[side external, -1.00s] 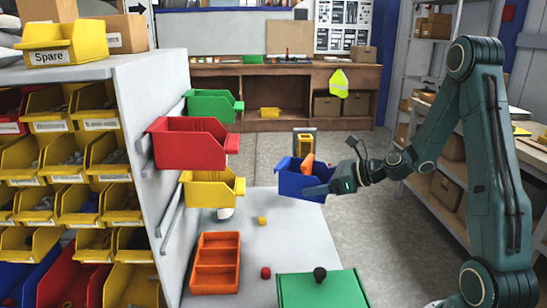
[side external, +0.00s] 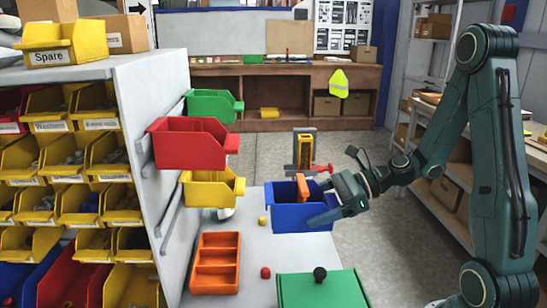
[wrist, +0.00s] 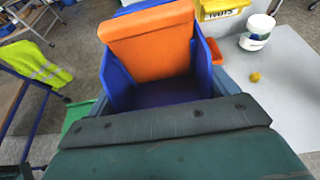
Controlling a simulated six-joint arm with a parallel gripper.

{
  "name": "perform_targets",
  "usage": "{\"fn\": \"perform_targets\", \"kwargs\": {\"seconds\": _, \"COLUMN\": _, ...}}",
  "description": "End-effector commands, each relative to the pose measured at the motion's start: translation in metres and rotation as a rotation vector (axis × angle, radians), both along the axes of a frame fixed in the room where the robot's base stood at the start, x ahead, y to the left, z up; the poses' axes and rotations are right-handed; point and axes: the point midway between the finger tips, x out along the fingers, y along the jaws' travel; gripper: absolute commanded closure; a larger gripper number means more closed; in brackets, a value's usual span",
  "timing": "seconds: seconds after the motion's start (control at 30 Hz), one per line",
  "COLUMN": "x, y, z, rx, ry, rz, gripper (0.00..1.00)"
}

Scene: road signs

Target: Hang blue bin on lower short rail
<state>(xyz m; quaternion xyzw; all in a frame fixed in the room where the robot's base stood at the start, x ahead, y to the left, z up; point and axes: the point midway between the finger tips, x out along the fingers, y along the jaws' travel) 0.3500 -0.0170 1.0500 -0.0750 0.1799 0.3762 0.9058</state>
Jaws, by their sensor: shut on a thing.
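The blue bin (side external: 300,217) is in my gripper (side external: 325,205), held above the grey table to the right of the rack panel. It looks roughly level in the side view. An orange piece (side external: 302,187) leans inside it; the blue bin (wrist: 205,75) and orange piece (wrist: 150,47) fill the middle of the wrist view. Pale rails (side external: 171,222) run along the white panel at several heights. A yellow bin (side external: 210,190) hangs low, a red bin (side external: 188,145) above it, and a green bin (side external: 212,106) farther back. Which rail is the lower short one is unclear.
An orange divided tray (side external: 215,263), a green lidded box (side external: 322,290) and small red and yellow balls are on the table (side external: 255,240). A white tub (wrist: 257,32) stands near the yellow bin. Open space lies between the blue bin and the panel.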

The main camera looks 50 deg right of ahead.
Motion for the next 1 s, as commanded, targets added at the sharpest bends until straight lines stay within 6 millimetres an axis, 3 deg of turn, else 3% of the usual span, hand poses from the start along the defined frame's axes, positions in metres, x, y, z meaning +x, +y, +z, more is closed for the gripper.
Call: {"fn": "perform_targets", "kwargs": {"seconds": 1.0, "x": 0.042, "y": 0.041, "z": 0.000, "rx": 0.000, "ry": -0.001, "rz": 0.000, "gripper": 0.38}}
